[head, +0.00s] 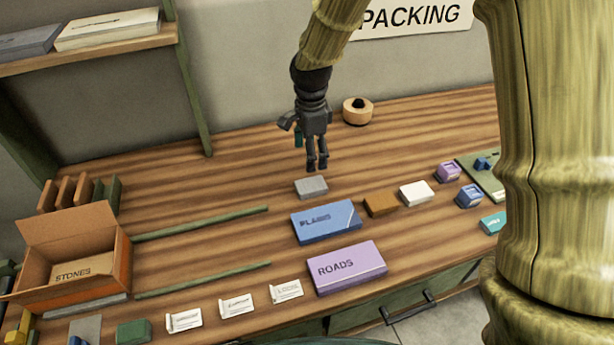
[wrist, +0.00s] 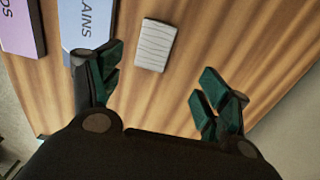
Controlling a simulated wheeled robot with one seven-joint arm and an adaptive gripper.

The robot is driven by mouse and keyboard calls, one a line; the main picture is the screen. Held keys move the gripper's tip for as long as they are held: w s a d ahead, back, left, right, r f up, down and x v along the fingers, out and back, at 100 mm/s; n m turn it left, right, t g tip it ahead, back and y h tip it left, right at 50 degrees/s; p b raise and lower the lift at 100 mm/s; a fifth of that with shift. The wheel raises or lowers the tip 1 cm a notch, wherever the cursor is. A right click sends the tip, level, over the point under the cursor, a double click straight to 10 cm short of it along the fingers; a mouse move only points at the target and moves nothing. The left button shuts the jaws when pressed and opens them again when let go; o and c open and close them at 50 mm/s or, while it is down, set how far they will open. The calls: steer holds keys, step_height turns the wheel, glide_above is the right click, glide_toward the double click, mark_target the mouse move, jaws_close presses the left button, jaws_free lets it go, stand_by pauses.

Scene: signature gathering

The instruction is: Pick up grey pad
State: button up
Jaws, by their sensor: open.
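The grey pad (head: 311,187) lies flat on the wooden table, just behind the blue PLAINS box (head: 326,222). In the wrist view the pad (wrist: 155,45) shows as a pale block with lines across its top, ahead of the fingertips and between their lines. My gripper (head: 316,166) is above the table, a little behind the pad in the head view, pointing down. In the wrist view my gripper (wrist: 158,82) has its two dark green fingers wide apart with nothing between them. The pad is not touched.
The purple ROADS box (head: 345,268) lies in front of the PLAINS box. A brown block (head: 380,205) and a white block (head: 416,193) lie to the right. An open STONES carton (head: 118,250) stands left. A round wooden holder (head: 357,111) stands behind. Table left of the pad is mostly clear.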

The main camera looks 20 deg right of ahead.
steer(key=p, duration=0.1)
glide_above(311, 184)
steer(key=f, duration=0.2)
steer(key=w+f, duration=0.1)
steer(key=f, duration=0.1)
steer(key=shift+f, duration=0.25)
steer(key=shift+s+f, duration=0.3)
steer(key=shift+f, duration=0.05)
steer(key=f, duration=0.1)
steer(key=f+p, duration=0.2)
steer(key=shift+s+f, duration=0.25)
steer(key=shift+s, duration=0.05)
steer(key=shift+f, duration=0.7)
steer(key=shift+c, duration=0.4)
steer(key=c, duration=0.9)
